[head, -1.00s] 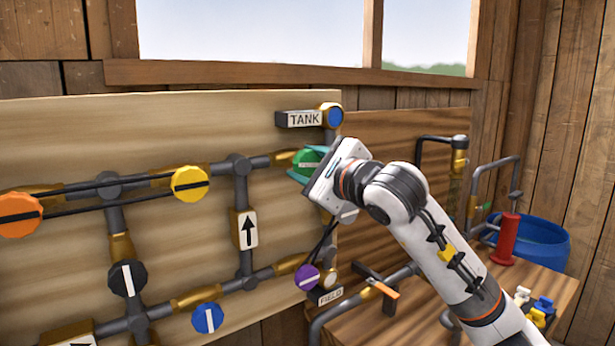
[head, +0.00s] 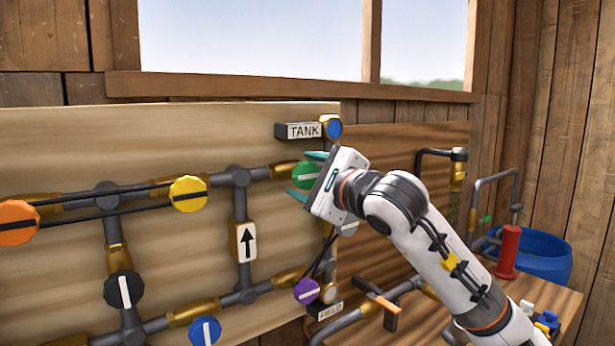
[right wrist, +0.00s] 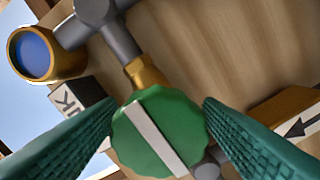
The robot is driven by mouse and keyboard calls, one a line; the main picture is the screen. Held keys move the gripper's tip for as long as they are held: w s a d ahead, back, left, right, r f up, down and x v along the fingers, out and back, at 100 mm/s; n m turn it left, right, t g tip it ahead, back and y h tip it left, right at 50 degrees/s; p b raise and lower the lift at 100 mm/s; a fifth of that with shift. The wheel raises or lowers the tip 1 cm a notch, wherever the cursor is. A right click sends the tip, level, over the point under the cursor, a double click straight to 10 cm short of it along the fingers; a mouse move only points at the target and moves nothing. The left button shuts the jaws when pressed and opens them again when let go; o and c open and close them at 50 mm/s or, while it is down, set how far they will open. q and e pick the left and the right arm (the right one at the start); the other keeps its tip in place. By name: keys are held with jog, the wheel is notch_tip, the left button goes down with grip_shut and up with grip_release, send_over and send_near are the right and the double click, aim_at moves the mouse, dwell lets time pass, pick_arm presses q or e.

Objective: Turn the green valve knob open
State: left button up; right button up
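The green valve knob (head: 305,176) is round with a white bar across its face. It sits at the right end of the upper pipe on the wooden board, below the TANK sign (head: 298,131). Its bar lies roughly along that pipe. My right gripper (head: 298,174) is open, with one teal finger above the knob and one below. In the right wrist view the green knob (right wrist: 158,130) sits between the two fingers, with narrow gaps at its sides. The left gripper is not in view.
Other knobs on the board are yellow (head: 188,194), orange (head: 18,222), black (head: 124,290), blue (head: 205,331) and purple (head: 306,291). A bench with pipes, a red cylinder (head: 507,252) and a blue barrel (head: 545,254) stand at the right.

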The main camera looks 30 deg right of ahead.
jog(key=shift+o, duration=0.3)
jog(key=shift+s, duration=0.1)
jog(key=shift+s+f, duration=0.1)
jog(key=shift+s, duration=0.15)
jog(key=s+d+b, duration=0.1)
jog(key=s+b, duration=0.3)
jog(key=s, duration=0.7)
jog(key=shift+s+d, duration=0.15)
jog(key=shift+d, duration=0.15)
